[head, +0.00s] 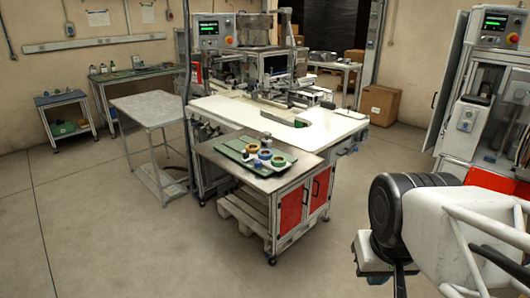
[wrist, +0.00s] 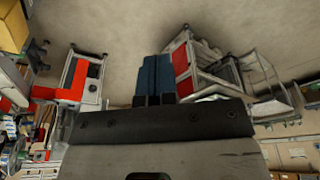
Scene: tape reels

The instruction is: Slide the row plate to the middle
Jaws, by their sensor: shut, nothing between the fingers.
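The row plate (head: 230,147) is a flat green plate on the top of a grey cabinet (head: 218,158) in the middle of the head view. Several small tape reels (head: 265,154), in yellow, blue and green tones, stand together on its middle and right part. The left part of the plate looks bare. My gripper (wrist: 154,80) shows in the wrist view as two blue fingers close together, shut with nothing between them. It is well away from the plate. In the head view my arm is at the lower right, and the fingers cannot be made out there.
The cabinet has red doors (head: 292,208). A white-topped machine table (head: 220,112) stands right behind it. A bare grey table (head: 147,108) is to the left. A machine cabinet (head: 495,85) stands at the right. The floor (head: 120,240) in front is clear.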

